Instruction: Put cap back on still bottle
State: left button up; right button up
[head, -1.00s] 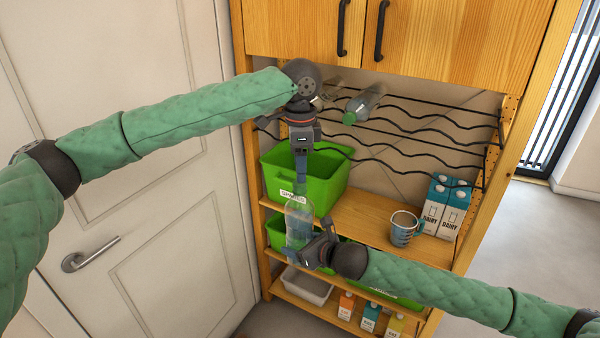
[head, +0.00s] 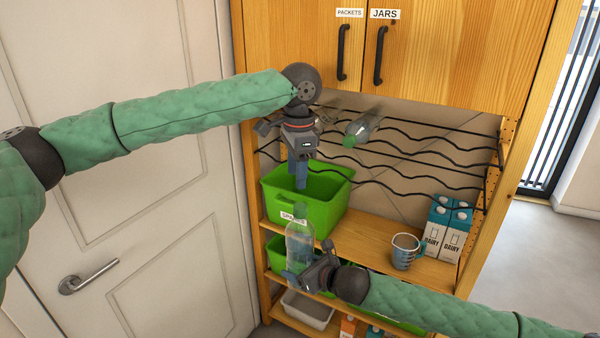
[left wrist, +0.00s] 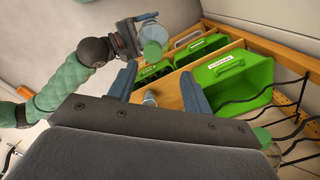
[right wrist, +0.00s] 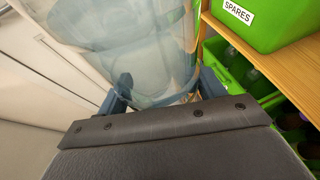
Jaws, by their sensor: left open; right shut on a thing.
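The clear still bottle (head: 299,243) stands upright in the air in front of the shelves. A green cap (head: 300,211) sits on its top; it also shows in the left wrist view (left wrist: 152,50). I cannot tell how tightly it is on. My right gripper (head: 292,278) is shut on the bottle low on its body; the right wrist view shows the clear wall (right wrist: 150,60) between the fingers. My left gripper (head: 302,183) points down above the cap, open, empty and apart from it.
Another green-capped bottle (head: 362,128) lies on the black wire rack. A green bin (head: 325,205) stands behind my left gripper. A mug (head: 405,251) and dairy cartons (head: 447,228) stand on the wooden shelf. A white door (head: 130,220) is at left.

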aim_at(300, 205)
pick_arm(q)
jog(key=shift+s+d+f+n, duration=0.1)
jog(key=shift+f+n, duration=0.05)
jog(key=shift+n, duration=0.35)
jog(key=shift+d+f+n, duration=0.1)
jog(key=shift+n, duration=0.4)
jog(key=shift+s+d+n, duration=0.1)
jog(key=shift+d+n, duration=0.05)
jog(key=shift+n, duration=0.85)
jog(key=shift+f, duration=4)
jog(key=c, duration=1)
jog(key=o, duration=1.1)
jog(key=shift+o, duration=0.2)
